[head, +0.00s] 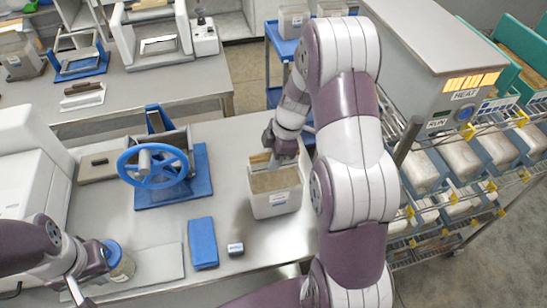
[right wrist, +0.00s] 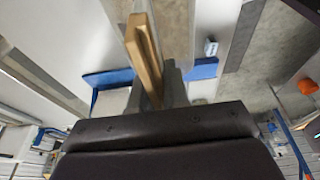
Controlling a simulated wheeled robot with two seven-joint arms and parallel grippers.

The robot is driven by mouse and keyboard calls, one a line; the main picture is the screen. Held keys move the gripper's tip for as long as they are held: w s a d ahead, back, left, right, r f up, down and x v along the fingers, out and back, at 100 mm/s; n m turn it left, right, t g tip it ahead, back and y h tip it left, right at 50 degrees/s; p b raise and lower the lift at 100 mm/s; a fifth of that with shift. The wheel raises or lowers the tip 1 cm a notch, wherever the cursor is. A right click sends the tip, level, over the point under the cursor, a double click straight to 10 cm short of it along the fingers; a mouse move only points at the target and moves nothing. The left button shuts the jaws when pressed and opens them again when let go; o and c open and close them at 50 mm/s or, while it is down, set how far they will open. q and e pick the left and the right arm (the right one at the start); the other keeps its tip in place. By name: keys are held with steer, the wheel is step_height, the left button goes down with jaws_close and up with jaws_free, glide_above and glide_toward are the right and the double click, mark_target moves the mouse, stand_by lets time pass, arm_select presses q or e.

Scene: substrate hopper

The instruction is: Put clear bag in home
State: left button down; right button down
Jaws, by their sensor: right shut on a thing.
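My right gripper (head: 284,160) reaches down at the white, labelled bin (head: 272,206) with brown contents on the near bench. In the right wrist view it is shut on a long, flat tan piece (right wrist: 144,52). Tan also shows at the bin's back rim in the head view; I cannot tell whether the piece touches the bin. I cannot make out which thing is the clear bag, or its home. My left gripper (head: 80,284) is at the lower left beside a blue-lidded jar (head: 119,264); its fingers are too unclear to tell open or shut.
A blue handwheel device (head: 155,165) stands left of the bin. A blue block (head: 202,243) and a small grey cube (head: 235,249) lie in front. At right, a wire rack (head: 400,128) holds several pale blocks in blue cradles below a grey machine (head: 425,55).

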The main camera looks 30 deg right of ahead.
steer(key=shift+f, duration=0.35)
steer(key=c, duration=1.2)
jaws_free()
steer(key=shift+c, duration=0.2)
steer(key=shift+o, duration=1)
steer(key=shift+s, duration=0.1)
steer(key=w+b+v, duration=0.1)
steer(key=v, duration=1.1)
steer(key=shift+s+r, duration=0.35)
steer(key=shift+s, duration=0.15)
